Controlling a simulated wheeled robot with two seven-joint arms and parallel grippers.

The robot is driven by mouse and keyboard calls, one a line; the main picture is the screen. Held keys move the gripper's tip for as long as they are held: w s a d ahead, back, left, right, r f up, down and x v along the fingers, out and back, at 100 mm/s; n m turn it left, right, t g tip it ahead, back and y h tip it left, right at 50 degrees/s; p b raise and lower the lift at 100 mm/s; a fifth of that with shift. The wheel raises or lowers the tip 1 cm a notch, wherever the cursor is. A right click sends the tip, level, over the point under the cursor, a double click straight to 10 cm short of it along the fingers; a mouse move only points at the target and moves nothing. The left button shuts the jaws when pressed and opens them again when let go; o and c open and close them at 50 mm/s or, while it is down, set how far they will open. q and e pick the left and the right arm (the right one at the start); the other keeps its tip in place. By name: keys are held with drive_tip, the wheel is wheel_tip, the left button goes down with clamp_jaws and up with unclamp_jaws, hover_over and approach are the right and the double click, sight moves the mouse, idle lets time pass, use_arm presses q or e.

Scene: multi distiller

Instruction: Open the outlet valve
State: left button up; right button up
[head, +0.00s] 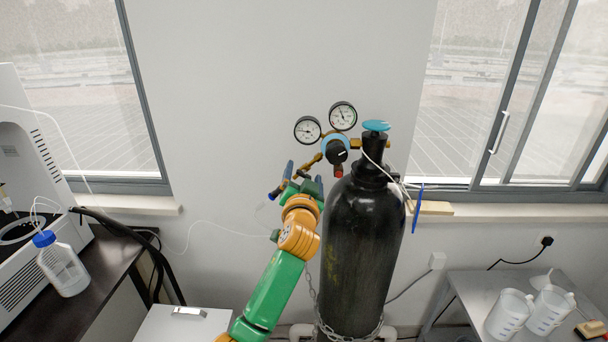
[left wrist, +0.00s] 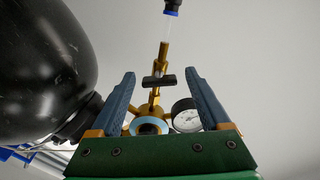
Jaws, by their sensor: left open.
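A black gas cylinder (head: 362,250) stands upright in front of the wall, with a brass regulator on it carrying two round gauges (head: 308,129) (head: 343,116) and a teal knob (head: 375,125) on top. The outlet valve, a small black bar handle (left wrist: 158,81) on a brass stem, shows in the left wrist view, lying crosswise. My left gripper (head: 304,178) is open just left of the cylinder, below the gauges. In the left wrist view its blue fingers (left wrist: 160,76) stand on either side of the handle, with gaps to it. My right gripper is out of view.
A chain (head: 318,300) runs around the cylinder's lower part. A dark bench (head: 75,285) with a blue-capped bottle (head: 62,264) is at left. A grey table (head: 470,300) with white jugs (head: 510,314) is at right.

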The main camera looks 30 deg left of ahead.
use_arm(q)
clamp_jaws()
drive_tip(key=shift+f+n+b, duration=0.35)
drive_tip(key=shift+n+b, duration=0.65)
drive_tip(key=shift+r+n+b, duration=0.25)
drive_tip(key=shift+n+b, duration=0.05)
drive_tip(key=shift+n, duration=0.8)
drive_tip(key=shift+r, duration=0.1)
unclamp_jaws()
